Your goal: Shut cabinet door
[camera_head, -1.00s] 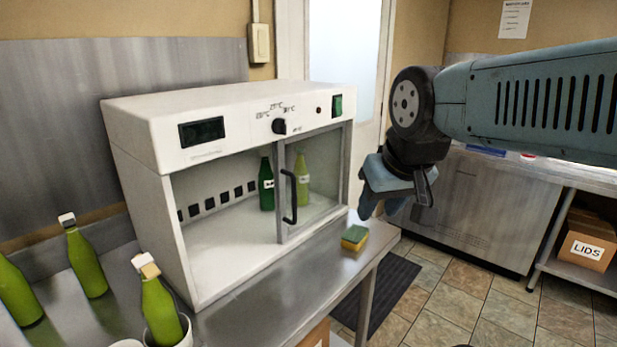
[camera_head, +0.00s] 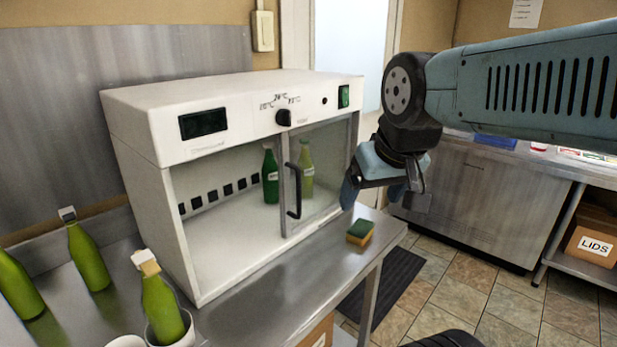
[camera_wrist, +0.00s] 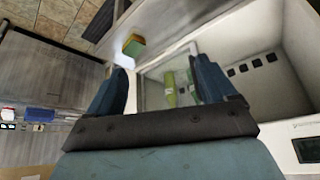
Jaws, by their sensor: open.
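The white cabinet (camera_head: 135,110) stands on a steel counter. Its glass door (camera_head: 328,180), with a dark vertical handle (camera_head: 294,190) on its left edge, covers the right part of the front. The left part of the front is uncovered and shows the interior. A dark green bottle (camera_head: 270,176) stands inside left of the handle; a lighter green one (camera_head: 306,170) shows through the glass. My gripper (camera_head: 382,192) is open and empty, right of the cabinet's front corner, apart from the handle. In the wrist view its spread fingers (camera_wrist: 163,85) point towards the cabinet front.
A yellow-green sponge (camera_head: 360,232) lies on the counter (camera_head: 290,290) before the cabinet's right corner. Several green bottles (camera_head: 90,258) stand at the left, one in a white cup (camera_head: 180,335). A steel unit (camera_head: 475,205) stands behind my arm. Tiled floor lies right of the counter.

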